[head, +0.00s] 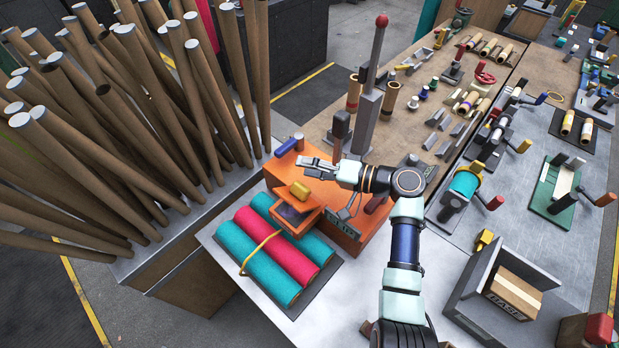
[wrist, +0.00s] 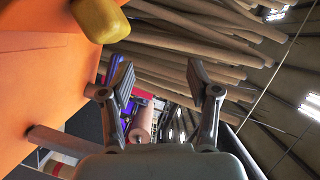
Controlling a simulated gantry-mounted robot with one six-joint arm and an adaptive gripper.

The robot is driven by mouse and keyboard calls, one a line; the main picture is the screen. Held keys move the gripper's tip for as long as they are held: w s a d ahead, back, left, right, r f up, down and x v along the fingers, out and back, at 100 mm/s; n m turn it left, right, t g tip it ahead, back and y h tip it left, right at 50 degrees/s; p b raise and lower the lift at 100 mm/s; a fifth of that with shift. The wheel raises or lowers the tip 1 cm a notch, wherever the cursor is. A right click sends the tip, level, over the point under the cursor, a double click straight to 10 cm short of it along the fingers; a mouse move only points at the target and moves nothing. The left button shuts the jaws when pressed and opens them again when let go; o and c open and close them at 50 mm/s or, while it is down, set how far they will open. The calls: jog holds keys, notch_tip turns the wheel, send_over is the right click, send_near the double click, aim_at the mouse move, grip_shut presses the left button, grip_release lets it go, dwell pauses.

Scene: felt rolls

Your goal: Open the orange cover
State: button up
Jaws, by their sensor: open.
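The orange cover (head: 313,217) is a small hinged-looking piece with a dark opening or window, at the front left of an orange machine (head: 345,222). A yellow knob (head: 300,190) sits at its top; I cannot tell how far the cover is open. My gripper (head: 306,162) hangs over the machine, a little behind and above the knob. In the wrist view the gripper (wrist: 160,82) is open, with nothing between its fingers. The yellow knob (wrist: 100,18) is at the upper left, apart from the fingers, in front of a large orange surface (wrist: 45,75).
Teal and red felt rolls (head: 275,240) lie in front of the machine, with a yellow band (head: 258,250) across them. Many brown tubes (head: 110,130) lean at the left. A blue-ended handle (head: 287,147) and a dark-topped lever (head: 341,125) stand near the gripper.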

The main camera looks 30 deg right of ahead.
notch_tip(320, 180, up, 5)
jog(key=shift+w+d, duration=0.1)
